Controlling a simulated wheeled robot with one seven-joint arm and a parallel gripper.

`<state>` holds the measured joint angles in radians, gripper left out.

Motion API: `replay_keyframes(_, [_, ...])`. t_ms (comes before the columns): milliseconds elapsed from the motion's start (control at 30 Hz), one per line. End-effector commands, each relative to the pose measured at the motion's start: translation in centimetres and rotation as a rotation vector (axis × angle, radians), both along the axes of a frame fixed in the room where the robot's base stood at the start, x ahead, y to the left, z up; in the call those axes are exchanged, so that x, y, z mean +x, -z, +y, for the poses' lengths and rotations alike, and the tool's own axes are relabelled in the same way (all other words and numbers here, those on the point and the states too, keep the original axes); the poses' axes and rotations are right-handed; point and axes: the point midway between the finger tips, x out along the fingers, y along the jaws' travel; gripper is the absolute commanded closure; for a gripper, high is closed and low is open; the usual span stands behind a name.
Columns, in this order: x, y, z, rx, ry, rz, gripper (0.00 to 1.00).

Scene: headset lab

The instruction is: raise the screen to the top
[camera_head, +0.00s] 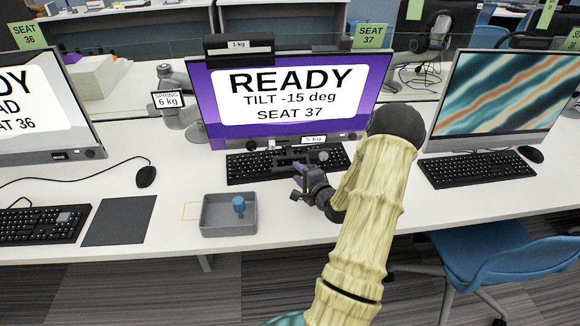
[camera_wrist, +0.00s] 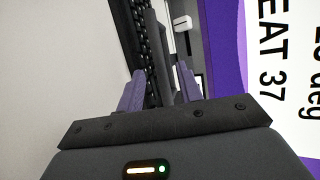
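The middle screen (camera_head: 290,90) is purple-framed and reads "READY, TILT -15 deg, SEAT 37". It stands at the back of the white desk, with a 1 kg block (camera_head: 238,45) on its top edge. A small weight label (camera_head: 314,139) is on its lower bezel. Beside it is a grey arm stand (camera_head: 175,105) labelled "SPRING 6 kg". My gripper (camera_head: 298,169) is over the keyboard, below the screen's lower edge. The screen (camera_wrist: 280,60) is at the right there.
A black keyboard (camera_head: 250,167) lies under the screen. A grey tray (camera_head: 229,222) with a blue item (camera_head: 239,206) and a dark mat (camera_head: 119,221) are in front. Other screens stand left (camera_head: 40,110) and right (camera_head: 500,95). A blue chair (camera_head: 510,255) is at lower right.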

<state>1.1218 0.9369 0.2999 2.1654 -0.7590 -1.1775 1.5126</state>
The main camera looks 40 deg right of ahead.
Motion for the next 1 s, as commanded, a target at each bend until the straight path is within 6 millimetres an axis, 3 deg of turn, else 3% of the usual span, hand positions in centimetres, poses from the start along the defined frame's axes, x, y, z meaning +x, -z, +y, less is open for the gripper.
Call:
replay_keyframes(300, [5.0,0.9,-0.7,0.000,-0.001,-0.001,0.64])
replay_keyframes(700, [6.0,1.1,-0.9,0.000,-0.001,0.000,0.64])
replay_keyframes(900, [6.0,1.1,-0.9,0.000,0.000,0.000,1.00])
replay_keyframes(1000, [6.0,1.1,-0.9,0.000,0.000,0.000,1.00])
